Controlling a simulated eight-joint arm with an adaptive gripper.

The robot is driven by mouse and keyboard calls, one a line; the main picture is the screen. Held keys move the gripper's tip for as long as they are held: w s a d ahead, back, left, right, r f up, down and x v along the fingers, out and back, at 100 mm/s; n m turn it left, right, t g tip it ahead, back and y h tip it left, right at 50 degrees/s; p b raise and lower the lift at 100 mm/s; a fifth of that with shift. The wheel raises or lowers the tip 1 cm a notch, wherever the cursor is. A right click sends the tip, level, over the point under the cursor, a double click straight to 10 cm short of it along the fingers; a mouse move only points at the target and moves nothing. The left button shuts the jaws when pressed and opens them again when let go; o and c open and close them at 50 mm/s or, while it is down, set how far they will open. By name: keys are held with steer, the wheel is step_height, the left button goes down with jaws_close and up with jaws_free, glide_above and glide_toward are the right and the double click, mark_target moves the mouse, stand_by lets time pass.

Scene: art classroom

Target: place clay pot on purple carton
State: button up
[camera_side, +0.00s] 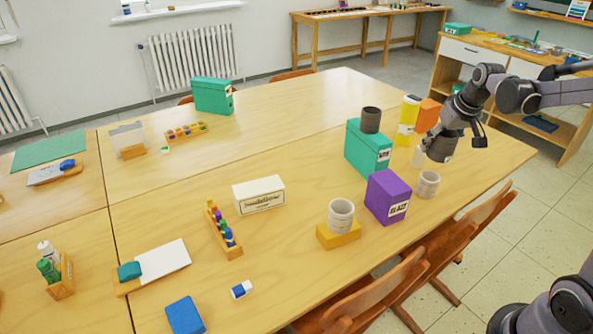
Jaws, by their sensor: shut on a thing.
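The purple carton (383,200) stands upright on the table with a white label on its side. My gripper (440,140) is at the right, above and to the right of the carton. It is shut on a brownish-grey pot (441,150), probably the clay pot, whose upper part is partly hidden by the fingers. I cannot tell whether this pot touches the table. A light grey pot (428,185) stands on the table just right of the carton. Another light pot (341,215) sits on a yellow block (338,236). A dark pot (371,120) sits on a green carton (366,150).
A yellow container (407,121), an orange block (426,114) and a small whitish object (418,157) are close to my gripper. A white box (258,194) and a rack of bottles (224,232) stand left. Chairs (420,260) line the front edge.

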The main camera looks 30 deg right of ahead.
glide_above(387, 175)
steer(key=s, duration=0.1)
steer(key=f, duration=0.6)
steer(key=shift+s+a+f, duration=0.15)
steer(key=shift+a, duration=0.15)
steer(key=shift+f, duration=2)
steer(key=shift+f, duration=0.1)
steer(key=o, duration=1.3)
steer(key=v, duration=1.1)
steer(key=s+a+n+t, duration=0.1)
steer(key=s+a, duration=0.3)
steer(key=s, duration=0.1)
steer(key=s+a+r+n+t+y, duration=0.1)
steer(key=s+a+n, duration=0.1)
steer(key=s+a, duration=0.3)
steer(key=s+a+n+t, duration=0.1)
steer(key=s+a, duration=0.4)
steer(key=shift+s+r+n+y, duration=0.15)
steer(key=shift+s+n+y, duration=0.15)
steer(key=shift+y, duration=0.1)
